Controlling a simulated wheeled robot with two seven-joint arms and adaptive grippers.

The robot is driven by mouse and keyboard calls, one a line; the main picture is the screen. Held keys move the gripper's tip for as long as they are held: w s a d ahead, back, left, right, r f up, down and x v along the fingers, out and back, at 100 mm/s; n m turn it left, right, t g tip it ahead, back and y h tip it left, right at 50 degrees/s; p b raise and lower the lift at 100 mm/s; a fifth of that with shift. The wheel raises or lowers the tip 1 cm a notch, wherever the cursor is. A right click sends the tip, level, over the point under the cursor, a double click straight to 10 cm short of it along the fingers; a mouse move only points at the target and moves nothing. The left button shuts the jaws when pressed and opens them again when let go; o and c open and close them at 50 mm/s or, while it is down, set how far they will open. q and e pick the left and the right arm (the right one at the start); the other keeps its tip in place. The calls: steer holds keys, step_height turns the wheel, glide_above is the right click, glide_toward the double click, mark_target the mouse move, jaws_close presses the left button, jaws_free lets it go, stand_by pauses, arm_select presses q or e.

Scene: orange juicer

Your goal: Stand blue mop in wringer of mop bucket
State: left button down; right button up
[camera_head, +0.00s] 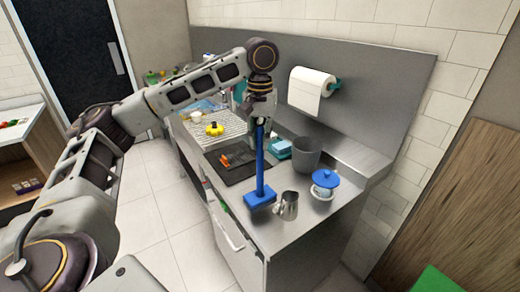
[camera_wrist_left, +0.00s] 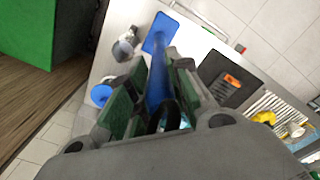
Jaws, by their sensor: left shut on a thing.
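The blue mop (camera_head: 260,168) hangs upright with its handle up and its flat rectangular head down, at the front edge of the steel counter. My left gripper (camera_head: 260,118) is shut on the top of its handle. In the left wrist view the mop handle (camera_wrist_left: 157,85) runs between the green-padded fingers of the gripper (camera_wrist_left: 153,100), its head pointing away. I cannot tell whether the head touches the counter. No bucket with a clear wringer shows; a dark grey bucket-like container (camera_head: 306,156) stands on the counter behind and right of the mop. My right gripper is not in view.
A metal pitcher (camera_head: 288,206) and a blue-lidded jar (camera_head: 325,183) stand close right of the mop head. A green block (camera_head: 434,281) is low at right. The tiled floor left is clear.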

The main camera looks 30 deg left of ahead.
mark_target(260, 149)
arm_select(q)
steer(key=shift+f, duration=1.9)
steer(key=c, duration=1.3)
jaws_free()
steer(key=shift+f, duration=0.1)
